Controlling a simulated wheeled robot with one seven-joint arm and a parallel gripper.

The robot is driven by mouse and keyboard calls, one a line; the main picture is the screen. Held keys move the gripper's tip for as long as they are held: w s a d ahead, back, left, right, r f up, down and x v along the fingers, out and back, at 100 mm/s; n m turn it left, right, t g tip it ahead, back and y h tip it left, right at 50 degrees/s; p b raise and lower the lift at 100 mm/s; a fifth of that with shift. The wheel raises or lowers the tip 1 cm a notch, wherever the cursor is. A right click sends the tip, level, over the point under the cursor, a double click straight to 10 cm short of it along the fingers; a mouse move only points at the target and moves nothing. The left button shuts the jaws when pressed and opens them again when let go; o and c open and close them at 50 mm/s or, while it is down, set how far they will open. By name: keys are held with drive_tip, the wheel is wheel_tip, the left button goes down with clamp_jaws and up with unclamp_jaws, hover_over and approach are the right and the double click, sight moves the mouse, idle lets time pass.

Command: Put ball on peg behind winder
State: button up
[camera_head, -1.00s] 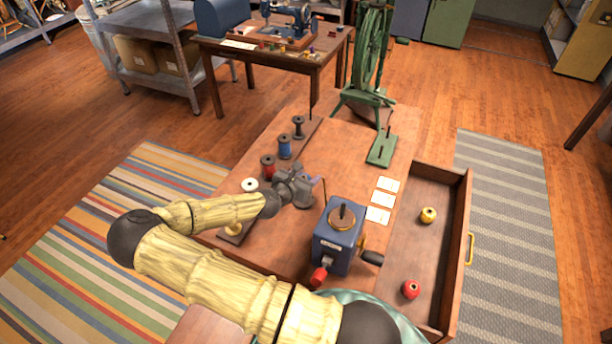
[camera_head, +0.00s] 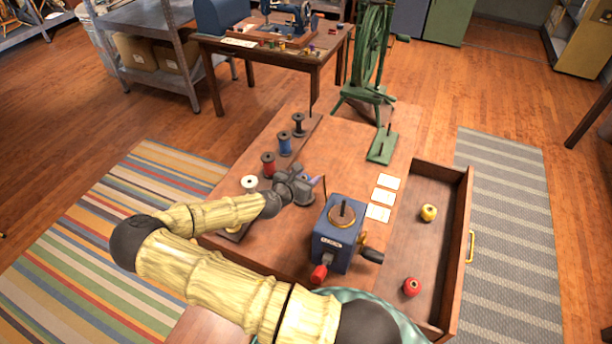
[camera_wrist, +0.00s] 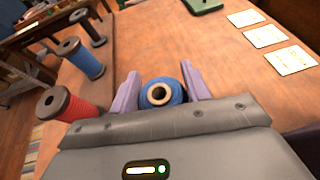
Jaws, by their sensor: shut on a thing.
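The winder (camera_head: 336,238) is a blue box with an upright spindle and a red-knobbed crank, at the table's front right. My gripper (camera_wrist: 160,76) has its two lavender fingers closed around a blue ball (camera_wrist: 175,91) with a pale hollow core facing the wrist camera. In the head view my gripper (camera_head: 314,182) is just behind and left of the winder, and the ball is mostly hidden. A thin upright line beside the gripper may be the peg; I cannot tell clearly. Yellow (camera_head: 428,213) and red (camera_head: 411,287) balls lie in the open drawer.
Spools stand in a row along the table's left side, including red (camera_head: 268,164), blue (camera_head: 284,145) and dark (camera_head: 298,125) ones. White cards (camera_head: 383,196) lie right of the gripper. A green base with a post (camera_head: 382,146) stands farther back, before a spinning wheel (camera_head: 371,60).

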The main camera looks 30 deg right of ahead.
drive_tip(key=shift+w+f, duration=0.1)
drive_tip(key=shift+f, duration=0.45)
drive_tip(key=shift+f+b, duration=0.15)
drive_tip(key=shift+b, duration=0.25)
drive_tip(key=shift+f, duration=0.45)
drive_tip(key=shift+d+f+b, duration=0.15)
drive_tip(key=shift+f+b, duration=0.15)
drive_tip(key=shift+b, duration=0.1)
drive_tip(key=shift+f, duration=0.35)
drive_tip(key=o, duration=1)
drive_tip(key=shift+a, duration=0.25)
